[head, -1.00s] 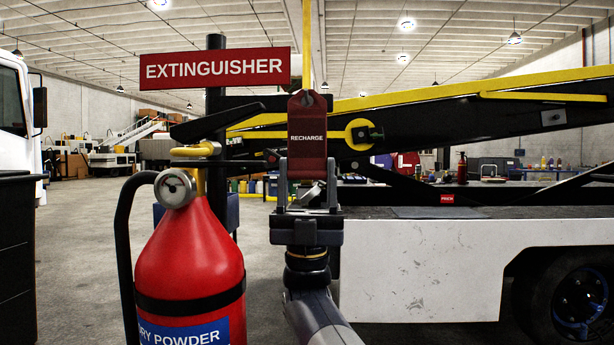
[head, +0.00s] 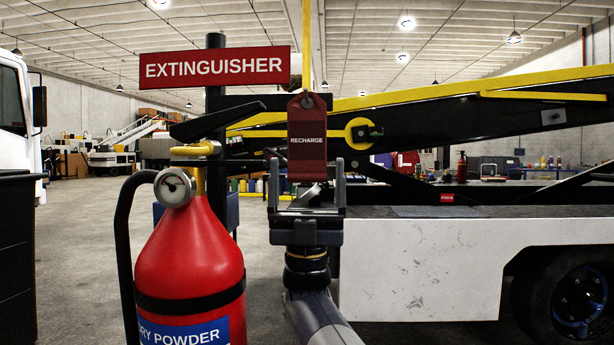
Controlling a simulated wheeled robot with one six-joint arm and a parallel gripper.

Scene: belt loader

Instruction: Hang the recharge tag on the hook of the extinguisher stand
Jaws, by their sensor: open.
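The red recharge tag (head: 307,158) hangs upright below the horizontal arm of the extinguisher stand (head: 216,120), right of its post. The tag's top hole is at the hook (head: 307,101), a small part at the arm's end. My gripper (head: 306,178) is just below and around the tag's lower end. Its two fingers stand apart, one on each side of the tag, with gaps to both edges. The red extinguisher (head: 190,265) stands at the front left, below the EXTINGUISHER sign (head: 215,68).
The extinguisher's black handle (head: 215,122) and hose (head: 128,230) are left of my gripper. A belt loader with a white side (head: 425,270) and yellow rail (head: 460,90) fills the right. Open floor (head: 80,260) shows at the left.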

